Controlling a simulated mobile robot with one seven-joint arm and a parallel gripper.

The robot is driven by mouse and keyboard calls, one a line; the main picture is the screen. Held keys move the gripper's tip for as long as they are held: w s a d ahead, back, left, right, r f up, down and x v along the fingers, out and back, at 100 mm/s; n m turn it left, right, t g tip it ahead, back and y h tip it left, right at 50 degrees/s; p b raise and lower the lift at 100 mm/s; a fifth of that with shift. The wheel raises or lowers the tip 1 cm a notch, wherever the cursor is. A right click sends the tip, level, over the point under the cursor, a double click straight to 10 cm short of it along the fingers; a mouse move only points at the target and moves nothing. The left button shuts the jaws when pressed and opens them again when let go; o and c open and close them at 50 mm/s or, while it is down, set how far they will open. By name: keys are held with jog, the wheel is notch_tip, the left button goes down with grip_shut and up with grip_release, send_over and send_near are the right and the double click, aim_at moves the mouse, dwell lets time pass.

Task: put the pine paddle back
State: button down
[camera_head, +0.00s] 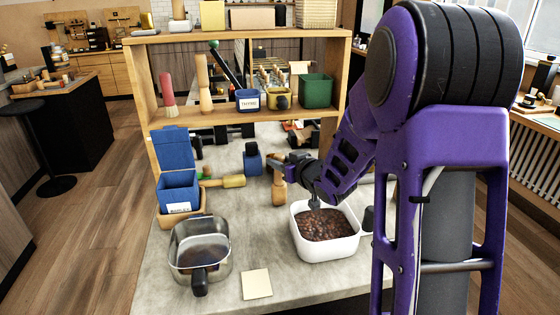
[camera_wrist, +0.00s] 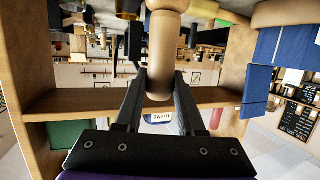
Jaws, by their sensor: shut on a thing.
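My gripper (camera_head: 284,165) is shut on a light wooden piece, which looks like the pine paddle (camera_head: 279,191). In the head view the paddle is upright just beyond the white tub, over the counter; I cannot tell whether its lower end touches the counter. In the wrist view the paddle (camera_wrist: 161,65) stands between my two fingers (camera_wrist: 160,85), and its upper part in the picture runs out of frame. A similar wooden tool (camera_head: 204,88) stands on the shelf (camera_head: 185,127), left of the labelled blue bin.
The white tub (camera_head: 327,250) of brown pieces sits below my gripper. A steel pot (camera_head: 200,253), a pale card (camera_head: 256,284) and a blue hopper bin (camera_head: 178,188) stand left.

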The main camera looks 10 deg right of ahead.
jog(key=shift+f, duration=0.15)
jog(key=shift+c, duration=2.2)
grip_release()
jog(key=shift+s, duration=0.1)
